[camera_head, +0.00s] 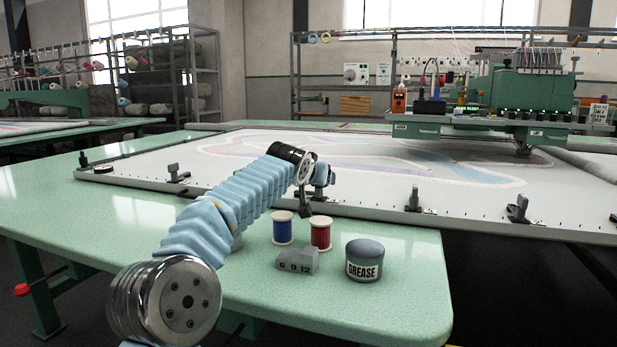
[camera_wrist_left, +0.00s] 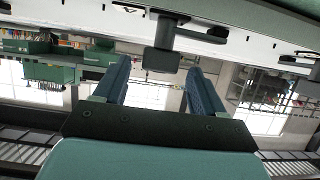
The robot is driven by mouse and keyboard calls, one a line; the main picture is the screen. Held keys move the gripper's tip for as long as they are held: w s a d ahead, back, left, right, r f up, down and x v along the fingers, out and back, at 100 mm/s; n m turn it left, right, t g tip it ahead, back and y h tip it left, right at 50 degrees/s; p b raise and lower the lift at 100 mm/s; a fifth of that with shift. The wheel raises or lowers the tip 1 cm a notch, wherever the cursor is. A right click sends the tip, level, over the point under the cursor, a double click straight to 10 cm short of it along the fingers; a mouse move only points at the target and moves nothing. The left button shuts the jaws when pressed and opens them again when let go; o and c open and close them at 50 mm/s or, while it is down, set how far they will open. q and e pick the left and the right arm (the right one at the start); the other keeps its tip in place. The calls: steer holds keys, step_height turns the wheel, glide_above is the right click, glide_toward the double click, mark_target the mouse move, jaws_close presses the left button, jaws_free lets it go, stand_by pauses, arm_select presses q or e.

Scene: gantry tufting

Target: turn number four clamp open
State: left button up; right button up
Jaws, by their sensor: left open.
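A row of dark toggle clamps runs along the near rail of the big fabric frame (camera_head: 230,180). In the head view they include one at the left (camera_head: 175,172), one right of my gripper (camera_head: 413,198) and one further right (camera_head: 518,208). I can read no numbers on them. My left gripper (camera_head: 306,195) is at the rail, beside another clamp (camera_head: 321,178) that my wrist partly hides. In the wrist view my left gripper (camera_wrist_left: 157,72) is open, and that clamp's dark block-shaped handle (camera_wrist_left: 162,54) shows between and just beyond the fingertips, apparently untouched. My right gripper is not in view.
On the green table (camera_head: 410,260) below my forearm are a blue spool (camera_head: 283,230), a red spool (camera_head: 320,235), a grey numbered block (camera_head: 297,260) and a grease tin (camera_head: 364,262). A green tufting machine (camera_head: 520,95) stands over the frame at the back right.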

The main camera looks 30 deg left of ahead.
arm_select(q)
steer(key=b+v, duration=0.1)
steer(key=v, duration=1)
steer(key=shift+f, duration=0.1)
